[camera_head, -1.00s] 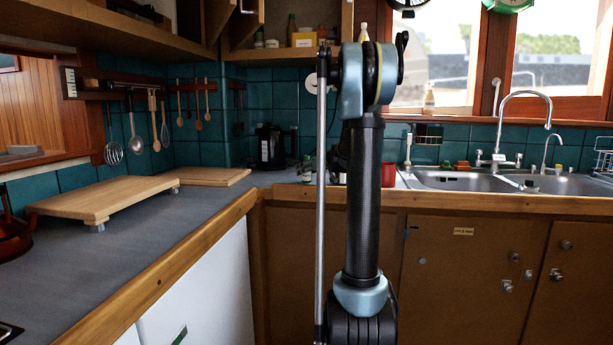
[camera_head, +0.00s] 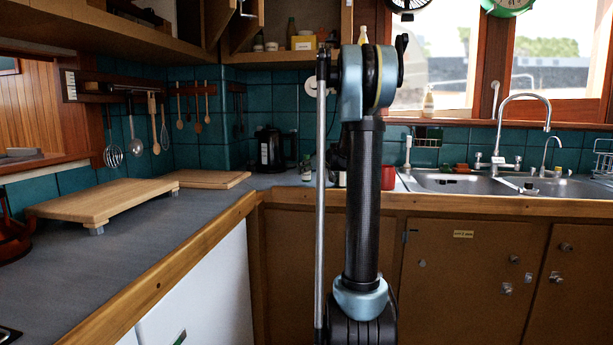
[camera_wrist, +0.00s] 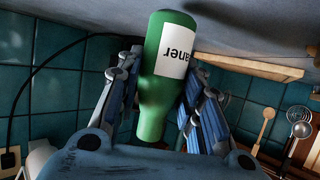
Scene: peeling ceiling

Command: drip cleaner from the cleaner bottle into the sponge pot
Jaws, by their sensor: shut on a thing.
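In the wrist view, the green cleaner bottle (camera_wrist: 152,100) with a white label stands between the fingers of my gripper (camera_wrist: 164,68), which is shut on it. The label's visible letters are upside down in this view, and the grey counter is at the top of the picture, beyond the bottle's wide end. In the head view my gripper is hidden behind my arm. A red container (camera_head: 388,177) shows just right of my arm on the back counter; I cannot tell whether it is the sponge pot.
A small bottle (camera_head: 306,168) stands left of my arm, with a black kettle (camera_head: 270,149) farther left. A raised wooden board (camera_head: 100,200) and a flat board (camera_head: 207,178) lie on the left counter. The sink (camera_head: 455,184) with a tall tap (camera_head: 497,150) is at right.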

